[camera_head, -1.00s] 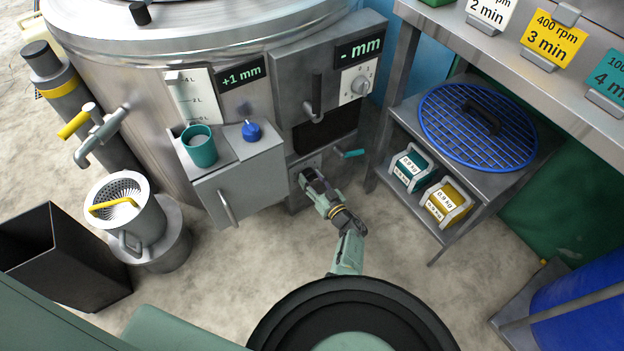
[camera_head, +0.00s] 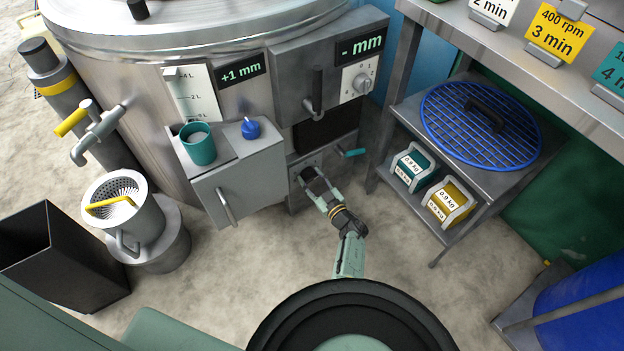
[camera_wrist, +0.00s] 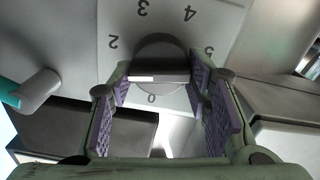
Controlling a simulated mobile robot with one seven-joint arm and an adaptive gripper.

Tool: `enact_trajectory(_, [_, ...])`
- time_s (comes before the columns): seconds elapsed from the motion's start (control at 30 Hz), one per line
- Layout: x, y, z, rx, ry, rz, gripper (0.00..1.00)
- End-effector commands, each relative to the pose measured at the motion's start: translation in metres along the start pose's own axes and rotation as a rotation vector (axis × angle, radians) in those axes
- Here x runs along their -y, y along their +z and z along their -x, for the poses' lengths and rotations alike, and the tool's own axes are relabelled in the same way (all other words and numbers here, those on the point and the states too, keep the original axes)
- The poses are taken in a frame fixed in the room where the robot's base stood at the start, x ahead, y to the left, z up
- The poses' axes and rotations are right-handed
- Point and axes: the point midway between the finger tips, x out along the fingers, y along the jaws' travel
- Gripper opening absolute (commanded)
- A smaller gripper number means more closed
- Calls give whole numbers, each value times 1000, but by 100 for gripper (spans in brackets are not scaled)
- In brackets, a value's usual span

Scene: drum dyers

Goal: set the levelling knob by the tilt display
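The levelling knob (camera_wrist: 160,48) is a dark round knob with a straight grip bar on a pale dial marked 0, 2, 3, 4 and 5. In the head view my gripper (camera_head: 312,177) is at the low panel, hiding most of the knob. One display (camera_head: 240,73) reads "+1 mm"; another (camera_head: 361,47) reads "- mm".
Left of my gripper is a grey cabinet (camera_head: 245,183) with a teal cup (camera_head: 198,145) and blue knob-like item (camera_head: 250,129) on top. A teal-tipped lever (camera_head: 350,153) is close right of it. A shelf (camera_head: 400,112) stands farther right.

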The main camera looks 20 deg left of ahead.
Motion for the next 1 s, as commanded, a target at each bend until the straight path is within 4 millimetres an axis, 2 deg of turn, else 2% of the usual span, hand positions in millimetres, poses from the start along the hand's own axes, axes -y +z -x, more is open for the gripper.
enact_trajectory(0.3, [0, 0, 0, 0, 0, -1, 65])
enact_trajectory(0.8, [0, 0, 0, 0, 0, -11, 65])
enact_trajectory(1.0, [-2, -3, -1, 0, -1, -155, 65])
